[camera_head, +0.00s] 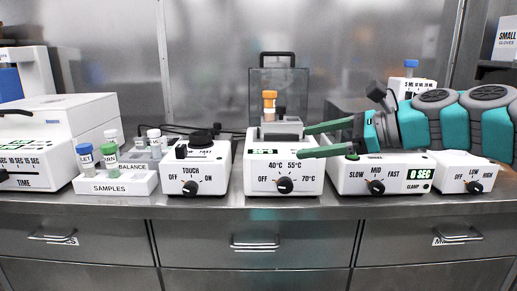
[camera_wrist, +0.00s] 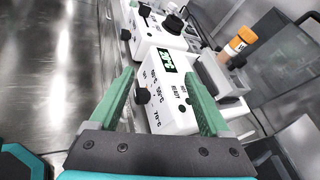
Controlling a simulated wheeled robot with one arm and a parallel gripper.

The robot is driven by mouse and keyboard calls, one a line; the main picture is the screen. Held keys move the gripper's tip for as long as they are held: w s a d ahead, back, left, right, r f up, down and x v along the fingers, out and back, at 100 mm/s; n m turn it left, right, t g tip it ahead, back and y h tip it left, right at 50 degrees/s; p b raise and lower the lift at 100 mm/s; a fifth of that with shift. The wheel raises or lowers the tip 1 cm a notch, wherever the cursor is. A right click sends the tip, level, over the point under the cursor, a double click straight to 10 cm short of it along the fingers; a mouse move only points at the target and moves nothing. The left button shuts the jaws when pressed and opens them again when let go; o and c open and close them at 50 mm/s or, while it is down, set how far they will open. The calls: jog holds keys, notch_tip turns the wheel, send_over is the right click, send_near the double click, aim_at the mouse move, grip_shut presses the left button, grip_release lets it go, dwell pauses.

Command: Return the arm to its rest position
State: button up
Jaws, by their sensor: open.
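My gripper (camera_head: 311,140) has green fingers, spread apart with nothing between them. In the head view it reaches in from the right, its fingers in front of the right side of the white heater box (camera_head: 262,176), which has a temperature dial. In the wrist view the gripper (camera_wrist: 165,95) is open over the same heater box (camera_wrist: 160,68), its dial between the fingers in the picture. I cannot tell whether a fingertip touches the box. An orange-capped vial (camera_head: 269,104) stands upright in the heater's block and also shows in the wrist view (camera_wrist: 240,42).
Left of the heater are a touch mixer (camera_head: 196,168), a samples rack (camera_head: 114,183) with several vials, and a centrifuge (camera_head: 60,130). A slow-to-fast device (camera_head: 378,174) sits beneath my arm, beside another dial box (camera_head: 462,172). The steel bench's front strip (camera_head: 250,204) is clear.

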jog(key=s+a+f+n+g+h, duration=0.35)
jog(key=s+f+n, duration=0.25)
jog(key=s+f, duration=0.3)
jog(key=s+a+f+n+g+h, duration=0.25)
jog(key=s+a+f+n, duration=0.35)
jog(key=f, duration=0.5)
jog(key=s+d+f+n+g+h, duration=0.1)
jog(key=s+d+f+n+h, duration=0.2)
jog(key=s+d+f, duration=0.3)
jog(key=s+d+f+n+g+h, duration=0.1)
jog(key=s+d+f+n+h, duration=0.2)
jog(key=s+d+f, duration=0.4)
jog(key=s+n, duration=0.1)
jog(key=s, duration=0.3)
jog(key=shift+s+d+f+h, duration=0.2)
jog(key=shift+s+h, duration=0.1)
jog(key=shift+c, duration=0.2)
